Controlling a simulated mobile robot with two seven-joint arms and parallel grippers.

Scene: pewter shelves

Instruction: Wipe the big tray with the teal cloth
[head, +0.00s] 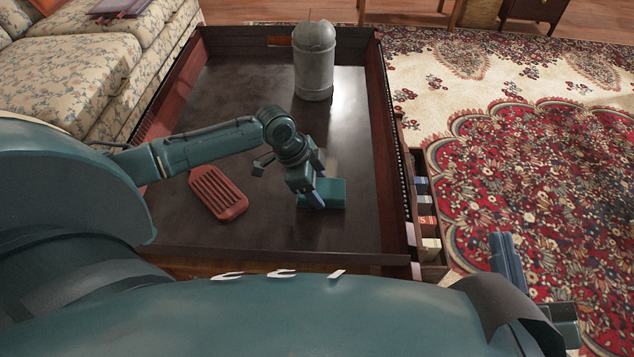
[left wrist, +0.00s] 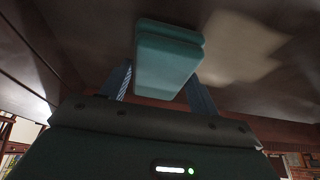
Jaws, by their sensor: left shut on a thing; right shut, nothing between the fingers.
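The big tray (head: 235,100) is a wide, dark, shiny surface with raised reddish-brown sides, filling the middle of the head view. The teal cloth (head: 332,192) looks like a folded pad low over the tray's front right part; it also shows in the left wrist view (left wrist: 168,60). My left gripper (head: 318,196) is shut on the cloth, with a finger on each side of it. Whether the cloth presses on the tray is hard to tell. A pale beige patch (left wrist: 240,48) shows on the tray beside the cloth. My right gripper (head: 508,262) is shut and empty over the rug, partly hidden.
A red slotted object (head: 217,192) lies on the tray, left of the cloth. A grey domed canister (head: 314,62) stands at the tray's back right. A floral sofa (head: 65,75) borders the left. Open compartments with small items (head: 426,205) run along the right side.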

